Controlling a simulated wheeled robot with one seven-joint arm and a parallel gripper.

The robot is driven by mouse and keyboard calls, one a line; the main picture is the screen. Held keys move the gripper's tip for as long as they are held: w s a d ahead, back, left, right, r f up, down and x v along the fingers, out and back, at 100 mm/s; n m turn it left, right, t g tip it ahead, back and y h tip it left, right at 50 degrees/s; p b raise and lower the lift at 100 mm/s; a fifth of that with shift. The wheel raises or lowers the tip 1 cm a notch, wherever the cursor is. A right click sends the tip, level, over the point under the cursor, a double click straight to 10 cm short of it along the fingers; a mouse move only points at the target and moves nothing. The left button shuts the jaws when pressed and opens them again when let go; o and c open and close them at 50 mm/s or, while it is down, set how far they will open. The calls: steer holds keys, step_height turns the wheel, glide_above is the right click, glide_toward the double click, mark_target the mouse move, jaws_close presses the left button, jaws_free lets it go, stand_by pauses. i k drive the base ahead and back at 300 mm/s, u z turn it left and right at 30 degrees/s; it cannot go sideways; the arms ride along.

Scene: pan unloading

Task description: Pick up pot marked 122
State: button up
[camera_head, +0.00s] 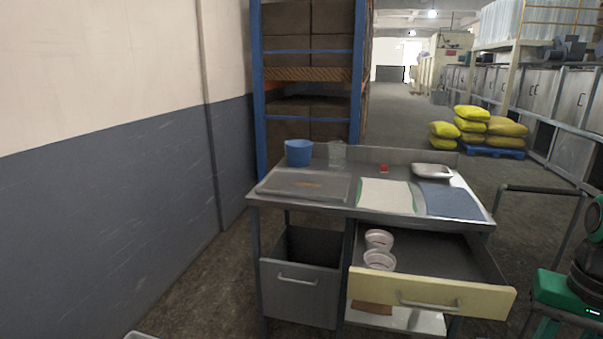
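Two white round pots or cups with reddish marks stand in the open right drawer (472,262) of a metal work table. One pot (379,239) is farther back and the other pot (379,260) is nearer, both at the drawer's left side. The marks on them are too small to read, so I cannot tell which is marked 122. My gripper is not in view.
The metal table (345,215) holds a blue bucket (299,153), a clear container (337,153), a grey lid or board (304,186), cloths (387,195) and a metal tray (432,171). The yellow drawer front (430,292) juts forward. A wall (100,190) bounds the left.

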mark_target(374, 239)
steer(key=u, duration=0.7)
steer(key=k, duration=0.95)
steer(key=u, duration=1.05)
steer(key=k, duration=0.35)
steer(key=u, duration=0.1)
steer(key=i, duration=1.1)
steer(key=z, duration=0.8)
steer(key=i, duration=1.2)
steer(key=z, duration=1.35)
steer(key=i, duration=0.95)
steer(key=z, duration=0.75)
